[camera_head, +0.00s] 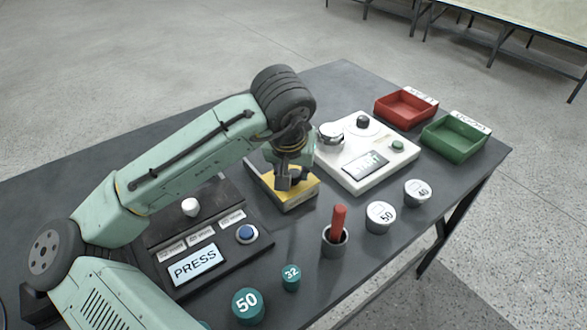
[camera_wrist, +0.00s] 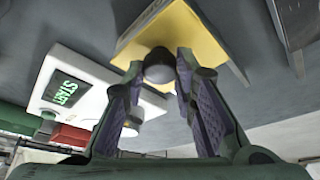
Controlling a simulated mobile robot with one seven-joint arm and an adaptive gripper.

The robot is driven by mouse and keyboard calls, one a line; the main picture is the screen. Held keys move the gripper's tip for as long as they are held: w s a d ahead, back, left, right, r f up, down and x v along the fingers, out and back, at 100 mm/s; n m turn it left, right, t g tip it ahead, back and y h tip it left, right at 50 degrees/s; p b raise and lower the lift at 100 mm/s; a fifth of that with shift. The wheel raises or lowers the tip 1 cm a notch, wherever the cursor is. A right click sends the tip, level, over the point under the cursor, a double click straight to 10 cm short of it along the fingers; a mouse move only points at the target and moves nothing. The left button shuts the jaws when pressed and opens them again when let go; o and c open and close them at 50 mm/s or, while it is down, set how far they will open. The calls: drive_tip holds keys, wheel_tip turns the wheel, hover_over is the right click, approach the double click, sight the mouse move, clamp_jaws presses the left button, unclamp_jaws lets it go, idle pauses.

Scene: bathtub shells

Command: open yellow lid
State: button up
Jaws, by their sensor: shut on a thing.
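The yellow lid (camera_head: 297,196) is on top of a low box in the middle of the table. It also shows in the wrist view (camera_wrist: 200,38), with a dark round knob (camera_wrist: 159,66) on it. My gripper (camera_head: 290,184) is over the lid and points down at it. In the wrist view, my gripper's fingers (camera_wrist: 158,75) stand on both sides of the knob and are shut on it. The lid looks seated on its box. The head view hides the knob behind the fingers.
A white device with a START screen (camera_head: 365,162) stands right of the lid, close to my gripper. A black PRESS panel (camera_head: 195,265) is at the left. Red (camera_head: 405,107) and green (camera_head: 455,135) trays are behind.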

drive_tip(key=shift+w, duration=0.1)
clamp_jaws()
drive_tip(key=w+a, duration=0.1)
drive_tip(key=w, duration=0.1)
drive_tip(key=w+a, duration=0.3)
drive_tip(key=w, duration=0.1)
drive_tip(key=shift+w+a, duration=0.3)
drive_tip(key=shift+a, duration=0.1)
drive_tip(key=o, duration=1)
unclamp_jaws()
drive_tip(key=shift+s+r, duration=0.1)
drive_tip(key=v, duration=1.1)
drive_tip(key=shift+s+r, duration=0.2)
drive_tip(key=shift+r, duration=0.15)
